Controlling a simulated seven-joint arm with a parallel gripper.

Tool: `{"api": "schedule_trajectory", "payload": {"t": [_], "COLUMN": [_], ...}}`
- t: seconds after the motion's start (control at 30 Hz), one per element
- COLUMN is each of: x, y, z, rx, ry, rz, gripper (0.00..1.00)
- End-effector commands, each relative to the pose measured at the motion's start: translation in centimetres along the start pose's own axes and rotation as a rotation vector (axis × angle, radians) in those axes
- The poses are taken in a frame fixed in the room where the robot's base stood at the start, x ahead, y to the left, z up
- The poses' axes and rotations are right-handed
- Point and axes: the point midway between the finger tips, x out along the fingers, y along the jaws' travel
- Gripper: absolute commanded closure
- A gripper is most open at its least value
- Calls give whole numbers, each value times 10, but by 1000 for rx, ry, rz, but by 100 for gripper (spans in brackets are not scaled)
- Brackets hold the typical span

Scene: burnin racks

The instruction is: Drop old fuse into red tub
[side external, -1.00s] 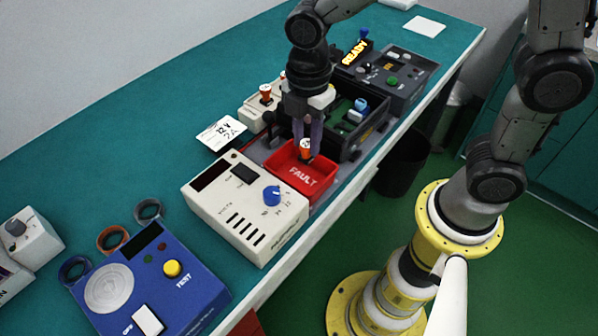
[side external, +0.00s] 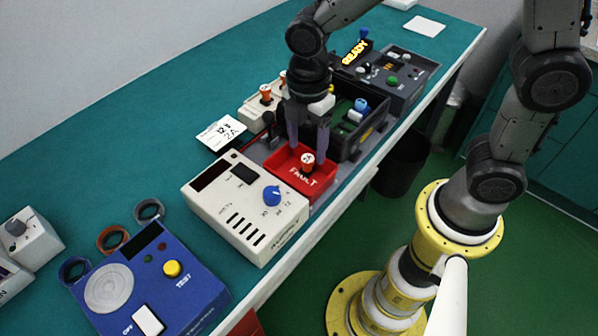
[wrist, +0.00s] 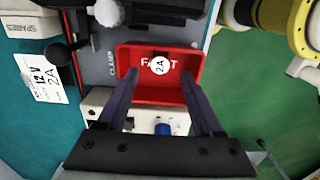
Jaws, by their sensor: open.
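The old fuse (side external: 307,160), orange with a white cap, is in the red tub (side external: 318,187) marked FAULT. In the wrist view the fuse's white "2A" cap (wrist: 159,66) shows inside the red tub (wrist: 135,94), near its far wall. My gripper (side external: 308,152) is open just above the tub, its fingers apart on either side of the fuse. In the wrist view the open fingers (wrist: 161,82) reach over the tub's near part, with nothing between them. The lower part of the fuse is partly hidden.
A cream power unit (side external: 245,205) with a blue knob stands in front of the tub. A dark open rack (side external: 375,122) with a green board is behind it. Spare orange fuses (side external: 266,93) stand in a cream holder (side external: 250,108). A "12V 2A" card (side external: 221,132) lies left.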

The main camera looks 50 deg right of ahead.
Motion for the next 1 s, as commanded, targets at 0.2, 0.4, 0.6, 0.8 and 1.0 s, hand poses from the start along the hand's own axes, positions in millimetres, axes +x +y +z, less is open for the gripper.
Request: {"api": "schedule_trajectory", "payload": {"t": [0.2, 0.4, 0.6, 0.8, 1.0], "x": [-22, -65, -105, -130, -138], "y": [1, 2, 1, 0, 0], "z": [-1, -1, 0, 0, 0], "rx": [0, 0, 0, 0, 0], "ry": [2, 3, 2, 1, 0], "rz": [6, 8, 5, 3, 1], "gripper": [32, 32, 32, 32, 32]}}
